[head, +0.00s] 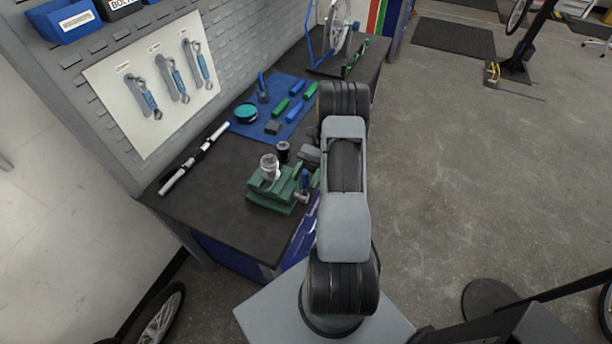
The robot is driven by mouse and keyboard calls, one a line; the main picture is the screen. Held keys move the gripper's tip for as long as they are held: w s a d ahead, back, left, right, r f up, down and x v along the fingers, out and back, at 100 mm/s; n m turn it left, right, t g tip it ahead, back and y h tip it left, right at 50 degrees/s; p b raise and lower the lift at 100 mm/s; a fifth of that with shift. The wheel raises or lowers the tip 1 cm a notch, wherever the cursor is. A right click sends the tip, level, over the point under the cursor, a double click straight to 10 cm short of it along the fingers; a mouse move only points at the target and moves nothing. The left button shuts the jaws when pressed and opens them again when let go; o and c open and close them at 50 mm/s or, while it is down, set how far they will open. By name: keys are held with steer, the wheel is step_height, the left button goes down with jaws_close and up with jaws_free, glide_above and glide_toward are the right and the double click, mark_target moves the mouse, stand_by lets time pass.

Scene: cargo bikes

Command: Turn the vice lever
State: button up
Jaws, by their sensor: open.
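The green vice (270,196) stands near the front edge of the dark workbench, left of my arm. A silver cylindrical part (268,166) is at its top. A small metal lever-like piece (302,197) shows at the vice's right side, by the bench edge. My arm reaches over the bench edge and hides part of this area. My gripper (305,182) is open, small and partly covered by my arm, close to the vice's right side. I cannot tell whether it touches the lever.
A blue mat (243,127) behind the vice holds green and blue handled tools and a teal round tin (246,113). A silver and black bar (194,158) lies at the left. A wheel stand (337,30) is at the back. The floor at right is mostly clear.

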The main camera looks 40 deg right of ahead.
mark_target(306, 171)
steer(key=shift+r+p, duration=0.35)
step_height(306, 171, up, 3)
steer(key=p, duration=0.2)
steer(key=shift+s+r+p, duration=0.15)
steer(key=shift+p, duration=0.2)
steer(key=s+a+r+b, duration=0.1)
steer(key=s+a+r, duration=0.4)
steer(key=s+r, duration=0.4)
steer(key=s, duration=0.3)
steer(key=shift+s+a+b, duration=0.15)
steer(key=shift+s+b, duration=0.2)
steer(key=shift+f, duration=0.1)
